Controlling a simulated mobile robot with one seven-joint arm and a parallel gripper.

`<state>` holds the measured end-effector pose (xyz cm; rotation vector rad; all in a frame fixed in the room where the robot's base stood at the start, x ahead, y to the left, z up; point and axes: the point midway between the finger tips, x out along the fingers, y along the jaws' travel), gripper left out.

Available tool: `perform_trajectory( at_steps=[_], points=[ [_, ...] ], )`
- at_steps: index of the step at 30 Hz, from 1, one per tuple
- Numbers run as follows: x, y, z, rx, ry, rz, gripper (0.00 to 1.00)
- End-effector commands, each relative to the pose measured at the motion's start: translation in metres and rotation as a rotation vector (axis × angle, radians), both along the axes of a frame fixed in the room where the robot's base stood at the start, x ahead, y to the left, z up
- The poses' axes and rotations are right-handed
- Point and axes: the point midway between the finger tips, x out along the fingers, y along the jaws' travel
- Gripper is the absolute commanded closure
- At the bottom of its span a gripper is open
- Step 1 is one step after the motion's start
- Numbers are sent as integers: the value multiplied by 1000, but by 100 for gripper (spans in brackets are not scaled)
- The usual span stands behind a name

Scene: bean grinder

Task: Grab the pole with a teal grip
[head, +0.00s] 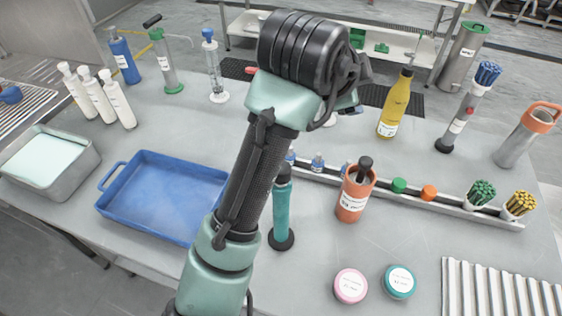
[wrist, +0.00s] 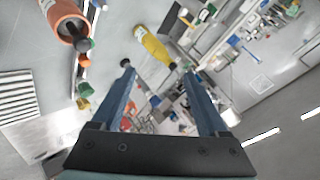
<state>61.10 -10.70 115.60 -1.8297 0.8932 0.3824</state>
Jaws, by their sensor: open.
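A teal upright grip (head: 282,208) on a round black base stands on the grey table, just right of my arm in the head view. In the head view the fingers are hidden behind my arm. The gripper is well above the table, apart from the teal grip.
An orange canister (head: 356,192) stands right of the grip, before a metal rail (head: 450,207) with small caps and brushes. A blue tray (head: 165,195) lies to the left. Pink (head: 350,285) and teal (head: 399,281) lidded jars sit in front. A yellow bottle (head: 396,105) stands behind.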

Motion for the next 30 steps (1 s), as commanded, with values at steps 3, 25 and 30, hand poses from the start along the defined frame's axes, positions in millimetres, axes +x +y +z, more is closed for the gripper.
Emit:
perform_trajectory(
  at_steps=[3, 25, 30],
  points=[
    [-9, 19, 14, 143, 136, -83, 23],
    [-96, 119, 12, 485, 685, -489, 23],
    [-98, 116, -17, 486, 686, -486, 23]
  ],
)
